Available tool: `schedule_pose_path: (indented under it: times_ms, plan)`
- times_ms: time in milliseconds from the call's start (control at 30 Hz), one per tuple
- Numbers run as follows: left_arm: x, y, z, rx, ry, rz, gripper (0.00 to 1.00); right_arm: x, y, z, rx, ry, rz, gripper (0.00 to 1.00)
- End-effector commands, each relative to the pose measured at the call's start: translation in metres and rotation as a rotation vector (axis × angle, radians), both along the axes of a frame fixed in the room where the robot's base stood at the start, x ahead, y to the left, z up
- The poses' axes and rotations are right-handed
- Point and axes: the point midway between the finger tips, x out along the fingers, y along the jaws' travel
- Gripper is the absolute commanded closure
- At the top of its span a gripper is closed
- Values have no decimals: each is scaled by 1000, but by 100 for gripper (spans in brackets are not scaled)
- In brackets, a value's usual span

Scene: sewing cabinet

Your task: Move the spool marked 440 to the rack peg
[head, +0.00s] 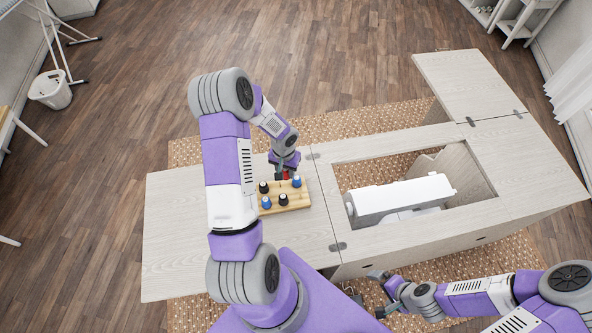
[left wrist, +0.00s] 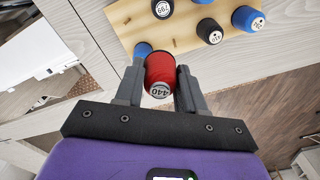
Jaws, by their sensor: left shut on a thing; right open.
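The red spool marked 440 (left wrist: 160,72) is between the fingers of my left gripper (left wrist: 158,88) in the left wrist view, its labelled end facing the camera. In the head view my left gripper (head: 284,173) is at the back of the wooden rack (head: 301,200), and only a bit of red shows there. The rack's bare wood also shows in the left wrist view (left wrist: 122,20). A thin bare peg (left wrist: 173,42) stands just beyond the red spool. My right gripper (head: 376,293) is open and empty, in front of the cabinet.
Black spools (head: 263,187) and blue spools (head: 296,181) stand on the rack; one blue spool (left wrist: 142,50) is close beside my left gripper. The white sewing machine (head: 400,198) sits in the cabinet opening to the right. The left cabinet top (head: 178,230) is clear.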

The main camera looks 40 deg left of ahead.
Motion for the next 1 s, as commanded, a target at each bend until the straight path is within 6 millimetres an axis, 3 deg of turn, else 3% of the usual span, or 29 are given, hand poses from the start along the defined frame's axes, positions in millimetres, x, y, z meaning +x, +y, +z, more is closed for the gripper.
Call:
schedule_pose_path:
  times_ms: [33,100,267,567,800,1000]
  plan:
    - [-2,8,6,0,3,2,90,0,0,14,0,0,0,0]
    - [-4,16,6,2,2,1,90,0,0,20,0,0,0,0]
    - [-7,25,3,5,2,-3,90,0,0,26,0,1,0,0]
    - [-8,26,-19,4,3,-2,90,0,0,11,0,1,0,0]
    - [-7,26,-52,3,2,-3,90,0,0,-12,0,1,0,0]
    - [-7,26,-47,5,1,-3,90,0,0,-8,0,0,0,0]
